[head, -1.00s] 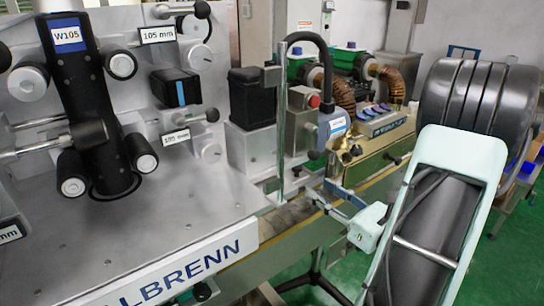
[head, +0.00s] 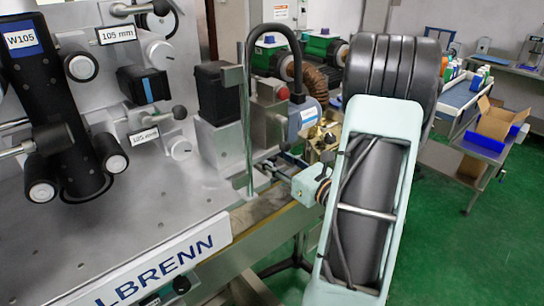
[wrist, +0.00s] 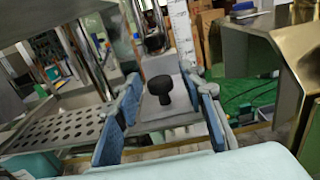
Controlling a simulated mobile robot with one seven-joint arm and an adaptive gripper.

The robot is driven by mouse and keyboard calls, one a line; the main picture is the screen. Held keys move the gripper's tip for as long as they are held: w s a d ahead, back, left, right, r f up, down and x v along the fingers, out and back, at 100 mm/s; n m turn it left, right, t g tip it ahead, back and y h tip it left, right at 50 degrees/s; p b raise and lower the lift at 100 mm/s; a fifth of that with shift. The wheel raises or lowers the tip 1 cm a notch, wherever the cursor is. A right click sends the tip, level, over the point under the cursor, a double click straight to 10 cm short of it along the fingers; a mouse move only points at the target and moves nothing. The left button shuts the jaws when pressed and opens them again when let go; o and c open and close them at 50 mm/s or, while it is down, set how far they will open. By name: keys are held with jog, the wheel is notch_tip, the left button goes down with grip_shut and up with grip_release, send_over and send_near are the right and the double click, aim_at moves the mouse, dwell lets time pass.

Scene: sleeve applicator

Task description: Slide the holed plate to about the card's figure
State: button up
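A perforated metal plate (wrist: 62,128) with rows of round holes lies at the left in the wrist view; I cannot tell whether it is the task's plate. My gripper (wrist: 160,112) is open, with blue pads apart on either side of a black knob (wrist: 160,88). The pads do not appear to touch the knob. In the head view my gripper (head: 284,166) is small, right of the upright metal post (head: 247,120). A card reading W105 (head: 22,40) is on the black column. Labels reading 105 mm (head: 115,36) are on the machine, one lower down (head: 143,136).
The steel machine table (head: 150,215) fills the left of the head view. A white strip with dark marks (wrist: 182,30) stands behind the knob. A brassy metal block (wrist: 296,55) is at right in the wrist view. Green floor (head: 455,240) is open at right.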

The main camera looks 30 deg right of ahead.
jog(key=shift+w, duration=0.4)
jog(key=shift+c, duration=0.4)
grip_shut()
